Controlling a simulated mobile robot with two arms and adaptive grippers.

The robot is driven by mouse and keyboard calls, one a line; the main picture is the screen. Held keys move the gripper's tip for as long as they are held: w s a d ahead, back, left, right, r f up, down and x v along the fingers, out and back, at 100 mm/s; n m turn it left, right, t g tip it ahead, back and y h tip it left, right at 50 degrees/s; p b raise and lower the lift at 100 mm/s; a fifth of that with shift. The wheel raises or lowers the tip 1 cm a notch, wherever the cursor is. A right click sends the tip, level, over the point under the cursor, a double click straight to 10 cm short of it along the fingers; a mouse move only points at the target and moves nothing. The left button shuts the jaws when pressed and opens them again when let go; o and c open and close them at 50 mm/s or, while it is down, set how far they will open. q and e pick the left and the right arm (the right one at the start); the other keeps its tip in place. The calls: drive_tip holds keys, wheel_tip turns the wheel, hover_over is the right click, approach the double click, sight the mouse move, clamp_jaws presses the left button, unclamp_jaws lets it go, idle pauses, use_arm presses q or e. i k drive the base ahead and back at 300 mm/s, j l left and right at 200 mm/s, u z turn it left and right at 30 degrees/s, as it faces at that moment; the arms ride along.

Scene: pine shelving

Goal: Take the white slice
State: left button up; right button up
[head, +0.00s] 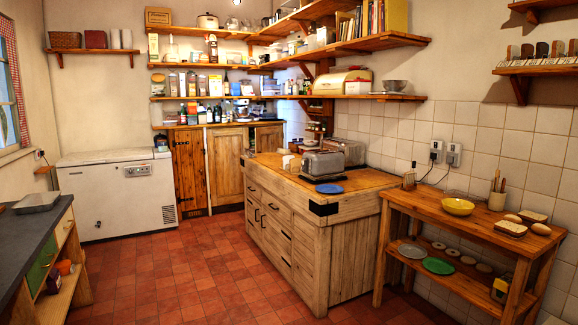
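I cannot pick out the white slice with certainty. Several upright slice-like pieces, some pale and some dark, stand in a row (542,50) on the small wall shelf at the upper right. A slice-like piece (511,228) lies on the wooden side table at the right, near two round rolls. Small pale items (287,161) sit by the silver toaster (323,163) on the wooden island; they are too small to tell apart. Neither of my grippers is in view.
The wooden island (300,225) stands mid-room, with a blue plate (329,188) on top. The side table (440,213) holds a yellow bowl (457,206). A white chest freezer (115,200) is at the back left, a dark counter (25,235) at the left. The tiled floor (190,280) between is clear.

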sight(287, 158)
drive_tip(key=i+j+u, duration=0.25)
drive_tip(key=i, duration=0.3)
drive_tip(key=i+u, duration=0.3)
drive_tip(key=i, duration=0.3)
drive_tip(key=i+u, duration=0.1)
drive_tip(key=i, duration=1.95)
drive_tip(key=i+j+z, duration=0.15)
drive_tip(key=i+z, duration=0.3)
drive_tip(key=i, duration=0.25)
drive_tip(key=i+j+z, duration=0.4)
drive_tip(key=i, duration=0.25)
drive_tip(key=i+j+z, duration=0.45)
drive_tip(key=i+j, duration=0.1)
drive_tip(key=i, duration=0.05)
